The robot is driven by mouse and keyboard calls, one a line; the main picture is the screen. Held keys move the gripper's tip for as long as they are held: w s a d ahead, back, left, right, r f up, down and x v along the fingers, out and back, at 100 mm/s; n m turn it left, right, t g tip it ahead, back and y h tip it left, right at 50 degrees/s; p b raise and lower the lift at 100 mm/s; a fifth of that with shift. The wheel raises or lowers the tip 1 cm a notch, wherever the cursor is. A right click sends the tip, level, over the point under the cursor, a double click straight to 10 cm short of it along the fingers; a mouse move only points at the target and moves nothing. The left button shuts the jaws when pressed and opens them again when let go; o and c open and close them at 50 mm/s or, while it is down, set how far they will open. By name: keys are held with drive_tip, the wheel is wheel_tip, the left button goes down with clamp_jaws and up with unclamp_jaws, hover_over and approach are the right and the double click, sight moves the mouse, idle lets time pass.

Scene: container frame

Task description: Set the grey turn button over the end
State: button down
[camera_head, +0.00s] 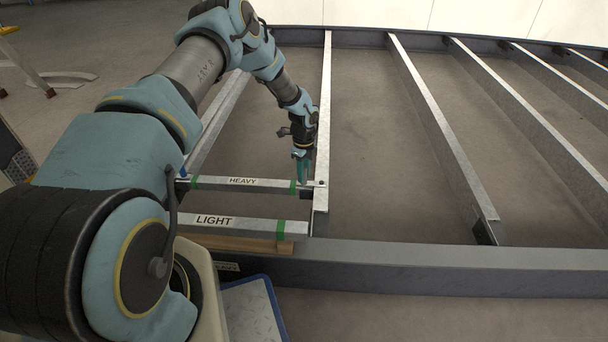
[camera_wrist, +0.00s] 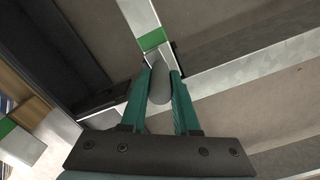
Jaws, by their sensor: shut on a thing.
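The grey turn button (camera_wrist: 160,88) is a small rounded piece between my two teal fingers. My gripper (camera_wrist: 162,76) is shut on it, with one finger on each side. Its rounded tip points towards the green-banded end of a metal bar (camera_wrist: 141,14) in the wrist view; I cannot tell whether it overlaps that end. In the head view my gripper (camera_head: 303,172) points down at the right end of the bar labelled HEAVY (camera_head: 228,183), beside a long metal rail (camera_head: 323,130). My fingers largely hide the button there.
A second bar labelled LIGHT (camera_head: 228,224), also green-banded, lies in front of the HEAVY bar. A dark frame beam (camera_head: 420,255) runs along the front. More metal rails (camera_head: 435,125) stand to the right, with open floor between them. A blue-edged tray (camera_head: 250,308) is at the bottom.

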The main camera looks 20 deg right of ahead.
drive_tip(key=shift+w+d, duration=0.1)
drive_tip(key=shift+w, duration=0.05)
idle(0.3)
drive_tip(key=c, duration=0.7)
unclamp_jaws()
drive_tip(key=shift+o, duration=0.2)
wheel_tip(320, 180, up, 11)
drive_tip(key=p, duration=0.3)
drive_tip(key=shift+f, duration=0.1)
